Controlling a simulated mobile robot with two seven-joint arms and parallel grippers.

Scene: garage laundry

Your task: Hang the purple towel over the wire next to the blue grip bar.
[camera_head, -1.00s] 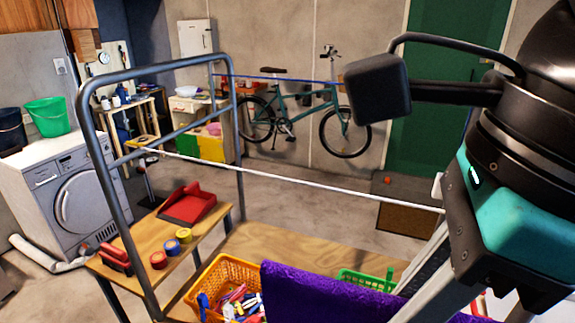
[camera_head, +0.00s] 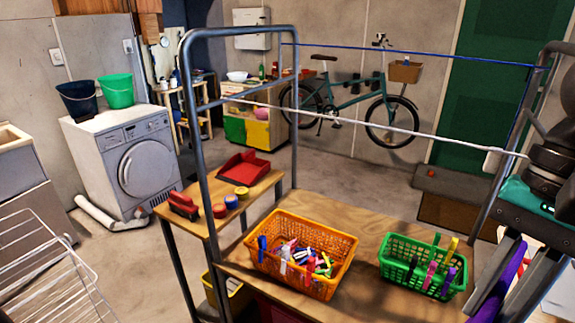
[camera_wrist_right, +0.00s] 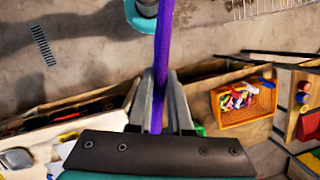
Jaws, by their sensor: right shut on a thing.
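The purple towel (camera_head: 502,283) hangs at the lower right of the head view, partly hidden by my right arm. My right gripper (camera_wrist_right: 158,75) is shut on the towel, which shows as a narrow purple strip (camera_wrist_right: 164,35) between the fingers in the right wrist view. A white wire (camera_head: 350,121) runs across the metal frame from left to right. A blue line (camera_head: 400,52) runs along the far side of the frame. I cannot make out a separate blue grip bar. Nothing hangs on either line. My left gripper is not in view.
An orange basket (camera_head: 335,262) of clothespins and a green basket (camera_head: 395,268) stand on the wooden table (camera_head: 350,222) under the lines. The grey metal frame (camera_head: 204,150) rises at the left.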

